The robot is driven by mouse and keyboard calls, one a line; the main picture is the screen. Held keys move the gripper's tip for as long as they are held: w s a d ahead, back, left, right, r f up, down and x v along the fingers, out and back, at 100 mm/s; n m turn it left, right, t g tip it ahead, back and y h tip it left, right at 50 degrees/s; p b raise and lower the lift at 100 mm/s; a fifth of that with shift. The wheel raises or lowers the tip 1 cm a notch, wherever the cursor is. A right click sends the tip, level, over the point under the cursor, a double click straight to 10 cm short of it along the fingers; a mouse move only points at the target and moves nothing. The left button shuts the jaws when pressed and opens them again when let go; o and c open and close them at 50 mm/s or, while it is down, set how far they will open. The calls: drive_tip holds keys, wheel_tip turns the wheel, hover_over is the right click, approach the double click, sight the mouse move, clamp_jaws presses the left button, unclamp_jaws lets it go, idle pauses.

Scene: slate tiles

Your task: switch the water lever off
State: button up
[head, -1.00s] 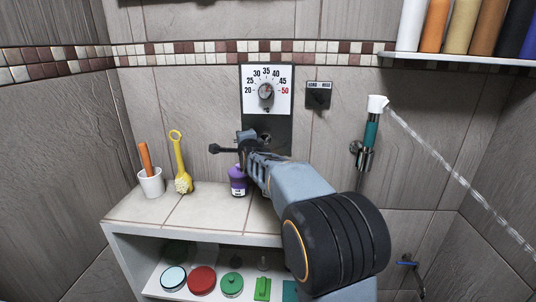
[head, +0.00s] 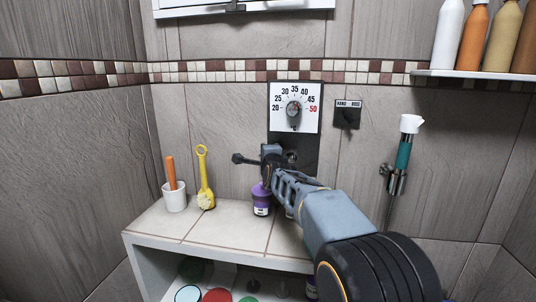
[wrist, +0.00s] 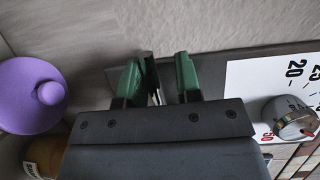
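In the head view a dark lever (head: 240,158) with a thick end points left, nearly level, from the black plate (head: 306,150) below the temperature dial (head: 294,108). My gripper (head: 268,158) is at the lever, and my arm hides part of the plate. In the wrist view my gripper (wrist: 160,78) has two green fingers standing apart. A thin dark and shiny piece, seemingly the lever, shows between them, close to the left finger; I cannot tell whether it touches. The hand shower (head: 404,150) hangs at right with no water coming out.
A purple bottle (head: 261,198) stands on the ledge (head: 230,226) just below my gripper. A yellow brush (head: 205,180) and a white cup (head: 174,197) stand further left. A small switch plate (head: 347,114) is right of the dial. Bottles line the shelf (head: 478,74) at upper right.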

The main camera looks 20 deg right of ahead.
drive_tip(key=shift+o, duration=0.8)
drive_tip(key=shift+d, duration=0.1)
drive_tip(key=shift+d+f, duration=0.15)
drive_tip(key=shift+s, duration=0.25)
drive_tip(key=s+a, duration=0.1)
drive_tip(key=s, duration=1.2)
drive_tip(key=shift+s+a+r, duration=0.15)
drive_tip(key=shift+a+r, duration=0.1)
drive_tip(key=shift+r, duration=0.2)
